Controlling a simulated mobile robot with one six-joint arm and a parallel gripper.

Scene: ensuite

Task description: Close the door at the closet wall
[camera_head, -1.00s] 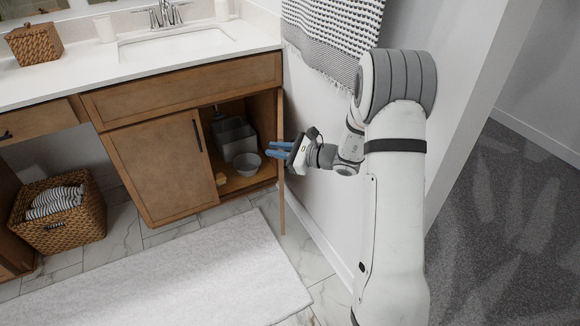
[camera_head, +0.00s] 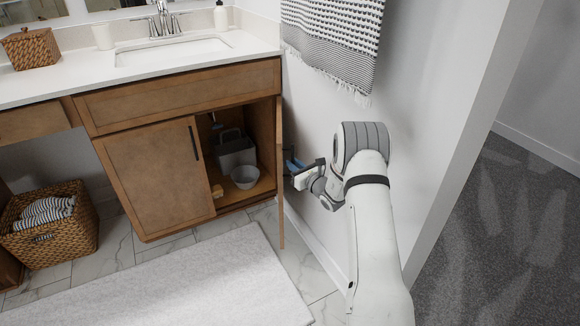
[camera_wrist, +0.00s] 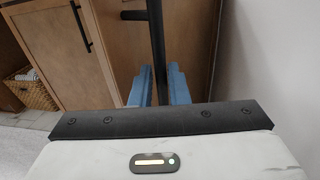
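The open cabinet door (camera_head: 280,185) under the sink stands out from the right side of the vanity and shows nearly edge-on in the head view. In the wrist view its brown panel (camera_wrist: 190,45) is in front of me, with a dark vertical bar handle (camera_wrist: 157,45). My gripper (camera_head: 291,164) is on the wall side of the door. In the wrist view its blue fingers (camera_wrist: 160,85) stand on either side of the handle and look closed on it. The exact finger contact is hard to see.
The left cabinet door (camera_head: 158,175) is closed. A bowl (camera_head: 244,177) and a grey bin (camera_head: 235,152) sit inside the open cabinet. The white wall (camera_head: 325,125) is close on the right, with a hanging towel (camera_head: 335,40). A bath mat (camera_head: 190,285) lies on the floor in front.

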